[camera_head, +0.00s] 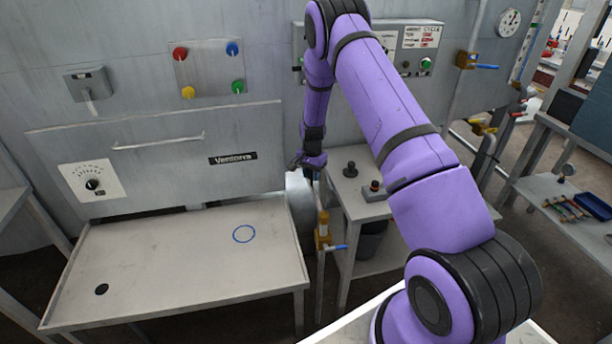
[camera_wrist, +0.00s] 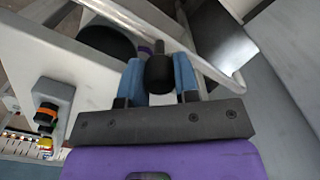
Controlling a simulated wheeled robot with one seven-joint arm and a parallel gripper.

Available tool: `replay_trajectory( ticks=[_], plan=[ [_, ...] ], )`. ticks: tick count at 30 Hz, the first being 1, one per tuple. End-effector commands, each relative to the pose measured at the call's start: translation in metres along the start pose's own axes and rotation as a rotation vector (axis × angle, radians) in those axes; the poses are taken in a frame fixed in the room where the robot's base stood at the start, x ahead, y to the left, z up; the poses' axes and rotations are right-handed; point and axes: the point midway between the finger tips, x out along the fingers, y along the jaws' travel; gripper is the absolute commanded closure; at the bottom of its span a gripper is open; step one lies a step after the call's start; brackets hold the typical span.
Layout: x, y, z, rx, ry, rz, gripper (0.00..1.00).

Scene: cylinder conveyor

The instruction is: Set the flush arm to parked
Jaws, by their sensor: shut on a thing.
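My gripper (camera_head: 308,162) is at the end of my purple arm, by the right edge of the Ventora panel and above the rounded metal body (camera_head: 301,200). In the wrist view its two blue fingers (camera_wrist: 159,65) stand on either side of a black knob (camera_wrist: 159,74) with a short stem. The fingers are shut on this knob. It seems to be the end of the flush arm, but no label shows. The rest of the arm is hidden by my gripper, so its position cannot be read.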

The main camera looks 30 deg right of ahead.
Motion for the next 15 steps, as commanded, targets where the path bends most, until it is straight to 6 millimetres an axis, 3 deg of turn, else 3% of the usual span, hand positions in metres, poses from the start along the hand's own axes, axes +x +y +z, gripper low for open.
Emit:
replay_trajectory(
  ticks=[15],
  plan=[
    [0.0000, 0.0048, -0.0044, 0.032, 0.001, 0.001, 1.00]
  ],
)
